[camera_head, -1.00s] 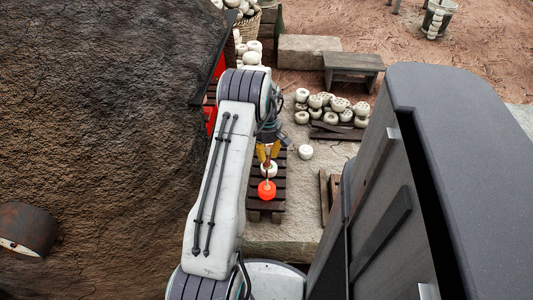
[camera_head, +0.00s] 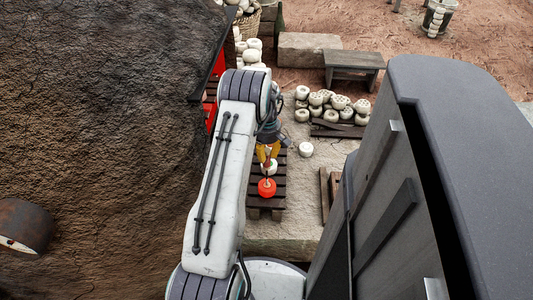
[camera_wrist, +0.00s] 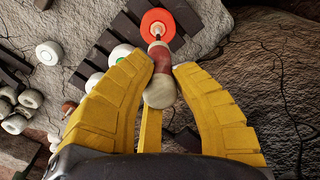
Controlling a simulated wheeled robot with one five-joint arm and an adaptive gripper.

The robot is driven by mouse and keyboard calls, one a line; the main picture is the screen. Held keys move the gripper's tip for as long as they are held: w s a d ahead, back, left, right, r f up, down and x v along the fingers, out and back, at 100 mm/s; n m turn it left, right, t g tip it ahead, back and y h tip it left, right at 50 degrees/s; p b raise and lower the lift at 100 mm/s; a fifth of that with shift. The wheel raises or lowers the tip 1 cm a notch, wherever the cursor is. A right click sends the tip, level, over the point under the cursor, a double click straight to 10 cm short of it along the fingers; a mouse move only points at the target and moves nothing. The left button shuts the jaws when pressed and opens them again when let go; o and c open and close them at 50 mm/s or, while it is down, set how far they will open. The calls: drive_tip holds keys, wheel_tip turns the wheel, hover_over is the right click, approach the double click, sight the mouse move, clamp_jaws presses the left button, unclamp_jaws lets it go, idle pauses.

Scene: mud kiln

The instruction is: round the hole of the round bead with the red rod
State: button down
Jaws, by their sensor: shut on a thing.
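The round bead (camera_head: 267,188) is glowing orange-red and sits on a dark slatted rack (camera_head: 278,190). It also shows at the top of the wrist view (camera_wrist: 157,25), with a pale, narrow rod tip over its middle. I cannot tell how deep the tip is in the hole. My gripper (camera_wrist: 160,80) has yellow fingers shut on the red rod (camera_wrist: 161,58), a red-brown handle with a pale rounded butt. In the head view my gripper (camera_head: 267,153) is above the rack. A white bead with a green ring (camera_wrist: 120,54) lies beside the orange one.
A lone white bead (camera_head: 306,149) lies on the stone slab right of the rack. A pile of white beads (camera_head: 328,104) is behind it. A wooden bench (camera_head: 354,69) stands farther back. A dark, rough kiln wall (camera_head: 100,120) fills the left.

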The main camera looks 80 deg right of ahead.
drive_tip(key=shift+f+b, duration=0.35)
drive_tip(key=shift+f, duration=0.25)
drive_tip(key=shift+d, duration=0.55)
idle(2.6)
drive_tip(key=shift+w+a, duration=0.2)
drive_tip(key=shift+w, duration=0.2)
idle(0.4)
drive_tip(key=shift+w+a, duration=0.15)
drive_tip(key=shift+a, duration=0.2)
idle(0.5)
drive_tip(key=shift+s+a, duration=0.25)
drive_tip(key=shift+a, duration=0.15)
idle(0.5)
drive_tip(key=shift+s+a, duration=0.1)
drive_tip(key=shift+s, duration=0.2)
idle(0.5)
drive_tip(key=shift+s+d, duration=0.2)
drive_tip(key=shift+s, duration=0.2)
idle(0.5)
